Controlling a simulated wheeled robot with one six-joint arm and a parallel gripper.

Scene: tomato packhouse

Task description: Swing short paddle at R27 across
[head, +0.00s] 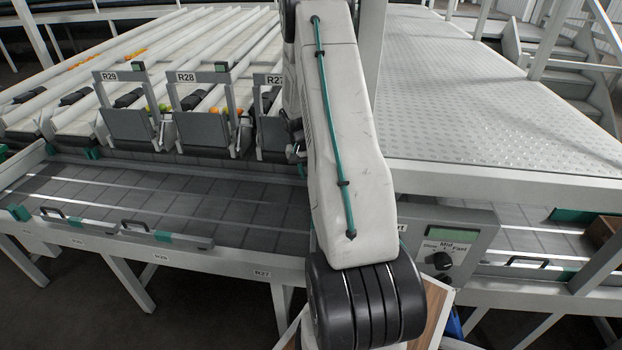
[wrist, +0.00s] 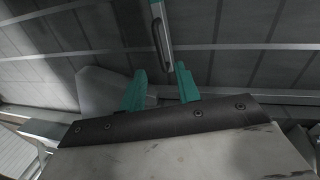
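In the wrist view my gripper (wrist: 161,68) shows two green fingers standing apart. A narrow grey paddle (wrist: 168,42) with a dark handle slot and a green part at its far end lies ahead of them. Its near end reaches close to the gap between the fingertips; I cannot tell whether they touch it. In the head view my arm covers the stretch of belt edge by the R27 label (head: 262,273), so neither this paddle nor my fingers show clearly there. The R27 gate (head: 272,135) is partly hidden behind my arm.
Two grey-and-green paddles, a left one (head: 88,222) and a right one (head: 165,236), lie along the near edge of the grey belt (head: 190,190). Gates R29 (head: 128,125) and R28 (head: 205,130) stand behind it. A speed dial box (head: 450,247) and metal platform (head: 470,110) are right.

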